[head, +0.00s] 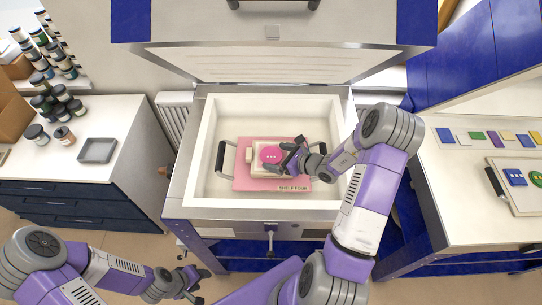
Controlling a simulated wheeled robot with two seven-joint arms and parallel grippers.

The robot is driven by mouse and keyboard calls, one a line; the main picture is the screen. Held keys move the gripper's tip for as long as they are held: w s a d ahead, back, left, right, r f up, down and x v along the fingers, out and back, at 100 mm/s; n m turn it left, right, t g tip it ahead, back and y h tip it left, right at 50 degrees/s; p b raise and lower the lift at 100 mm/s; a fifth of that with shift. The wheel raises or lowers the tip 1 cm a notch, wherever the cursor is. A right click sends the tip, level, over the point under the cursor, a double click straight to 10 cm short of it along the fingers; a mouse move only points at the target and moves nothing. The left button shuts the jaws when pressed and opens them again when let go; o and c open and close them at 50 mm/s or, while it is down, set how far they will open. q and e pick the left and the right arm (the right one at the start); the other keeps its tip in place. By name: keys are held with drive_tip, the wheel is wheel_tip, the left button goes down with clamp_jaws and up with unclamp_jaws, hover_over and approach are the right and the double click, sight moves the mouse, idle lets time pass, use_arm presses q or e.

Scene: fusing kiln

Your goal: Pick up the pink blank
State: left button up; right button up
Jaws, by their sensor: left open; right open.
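The pink blank (270,154) is a round pink disc with small light dots. It lies on a pale square piece on a pink shelf board (252,185) inside the open kiln (207,130). My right gripper (283,158) is open at the right edge of the blank, its fingers close to it; I cannot tell whether they touch it. My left gripper (203,287) is open and empty, low in front of the kiln, away from the blank.
The kiln lid (272,62) stands raised behind. Black handles flank the shelf board. A left counter holds jars (58,95) and a grey tray (97,150). A right table holds coloured tiles (477,135) and a board (510,205) with blue and green pieces.

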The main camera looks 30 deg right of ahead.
drive_tip(key=shift+w+a+f, duration=0.25)
drive_tip(key=shift+w+a, duration=0.05)
drive_tip(key=shift+w, duration=0.15)
drive_tip(key=c, duration=1)
